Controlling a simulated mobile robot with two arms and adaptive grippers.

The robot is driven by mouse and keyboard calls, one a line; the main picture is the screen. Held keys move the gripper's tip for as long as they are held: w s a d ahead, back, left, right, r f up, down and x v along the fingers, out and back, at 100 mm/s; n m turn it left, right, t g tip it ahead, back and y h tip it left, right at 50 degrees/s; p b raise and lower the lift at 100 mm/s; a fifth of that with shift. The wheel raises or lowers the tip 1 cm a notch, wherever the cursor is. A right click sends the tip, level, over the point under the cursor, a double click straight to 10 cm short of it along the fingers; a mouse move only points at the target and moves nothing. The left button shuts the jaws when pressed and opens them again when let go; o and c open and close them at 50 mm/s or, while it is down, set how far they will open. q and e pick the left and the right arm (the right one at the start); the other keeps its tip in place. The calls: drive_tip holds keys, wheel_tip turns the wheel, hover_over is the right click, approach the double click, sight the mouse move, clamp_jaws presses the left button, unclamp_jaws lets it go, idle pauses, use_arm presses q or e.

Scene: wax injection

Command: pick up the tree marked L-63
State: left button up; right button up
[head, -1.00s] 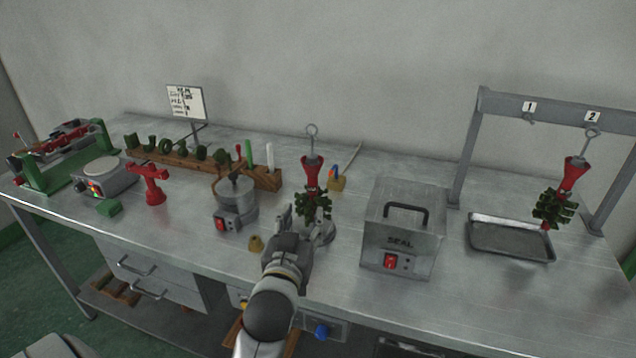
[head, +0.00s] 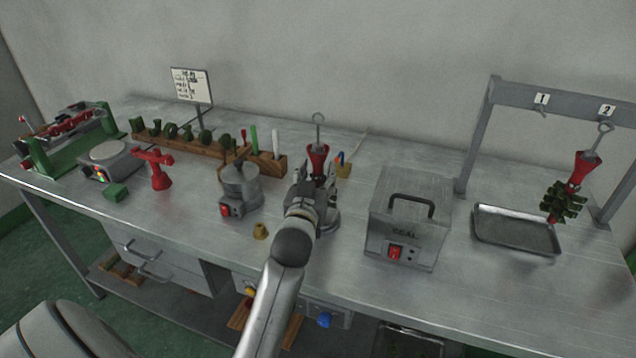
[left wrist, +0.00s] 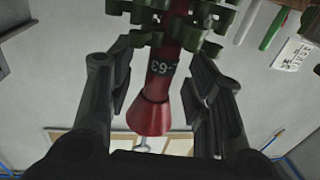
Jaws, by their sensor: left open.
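The tree marked L-63 (head: 318,158) stands upright near the middle of the bench, with its red cup and a hooked rod on top. In the left wrist view its red stem (left wrist: 163,73) shows a dark label on which "-63" is readable, with green pieces beyond. My left gripper (head: 315,178) is at the tree and hides its lower part in the head view. In the left wrist view the open fingers (left wrist: 160,80) stand either side of the stem, with gaps. My right gripper is not in view.
A grey SEAL box (head: 409,218) stands right of the tree and a small pot (head: 240,188) left of it. A second tree (head: 568,190) hangs at hook 2 of the rack (head: 572,100), above a metal tray (head: 515,230). A small brass piece (head: 260,231) lies in front.

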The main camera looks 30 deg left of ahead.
use_arm(q)
drive_tip(key=shift+x, duration=0.9)
drive_tip(key=shift+s, duration=0.1)
clamp_jaws()
drive_tip(key=shift+r, duration=0.15)
